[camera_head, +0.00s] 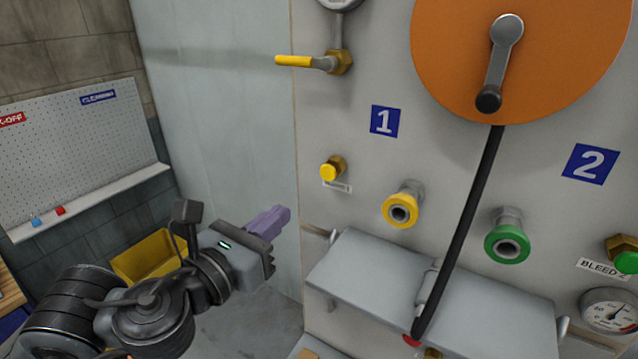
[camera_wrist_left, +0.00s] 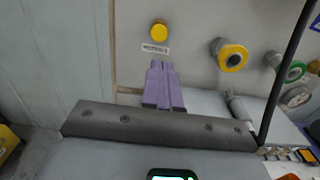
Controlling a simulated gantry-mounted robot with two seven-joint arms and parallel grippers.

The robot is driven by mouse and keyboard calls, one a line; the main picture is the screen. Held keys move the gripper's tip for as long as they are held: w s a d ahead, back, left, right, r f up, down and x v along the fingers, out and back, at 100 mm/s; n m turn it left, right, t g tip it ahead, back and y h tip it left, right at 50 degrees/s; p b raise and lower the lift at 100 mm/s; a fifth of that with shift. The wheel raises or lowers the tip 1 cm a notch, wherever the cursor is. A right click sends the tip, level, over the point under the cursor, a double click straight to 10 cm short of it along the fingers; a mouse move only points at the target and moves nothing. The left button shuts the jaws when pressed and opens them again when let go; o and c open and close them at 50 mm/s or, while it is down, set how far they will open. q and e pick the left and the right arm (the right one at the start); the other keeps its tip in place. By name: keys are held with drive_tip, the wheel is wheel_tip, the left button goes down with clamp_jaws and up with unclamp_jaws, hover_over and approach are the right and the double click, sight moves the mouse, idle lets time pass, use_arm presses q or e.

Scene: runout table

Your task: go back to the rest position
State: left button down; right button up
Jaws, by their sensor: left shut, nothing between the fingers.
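My left gripper (camera_head: 270,221) comes in from the left in the head view, with purple fingers. Its fingers are closed together and empty, in front of the panel's left edge and left of the grey shelf box (camera_head: 430,285). In the left wrist view the purple fingers (camera_wrist_left: 163,88) lie side by side, pointing at the panel below the yellow bleed knob (camera_wrist_left: 159,31). They appear apart from the panel. My right gripper is in neither view.
The panel carries a yellow lever valve (camera_head: 315,62), a yellow port (camera_head: 401,209), a green port (camera_head: 508,243) and an orange reel (camera_head: 540,50) with a black hose (camera_head: 462,220) hanging down. A yellow bin (camera_head: 145,254) and pegboard (camera_head: 75,145) stand left.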

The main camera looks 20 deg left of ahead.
use_arm(q)
drive_tip(key=s+d+f+n+g+y+p, duration=0.1)
drive_tip(key=s+f+n+g+p, duration=0.1)
drive_tip(key=f+n, duration=0.8)
drive_tip(key=s+d+f+n+g+y+p, duration=0.1)
drive_tip(key=s+f+n+g+p, duration=0.15)
drive_tip(key=f+n, duration=0.75)
drive_tip(key=s+a+f+n+g+y, duration=0.1)
drive_tip(key=s+f+n+g, duration=0.3)
drive_tip(key=s+f+n, duration=0.4)
drive_tip(key=s+a+f+n+g+p, duration=0.1)
drive_tip(key=s+a+f+n+g, duration=0.2)
drive_tip(key=s+f+n+g, duration=0.2)
drive_tip(key=s+f+n, duration=0.3)
drive_tip(key=s+f, duration=0.2)
drive_tip(key=s, duration=0.1)
drive_tip(key=shift+s+a+f+n+y+p, duration=0.3)
drive_tip(key=shift+s+f+y, duration=0.05)
drive_tip(key=shift+s+y, duration=0.05)
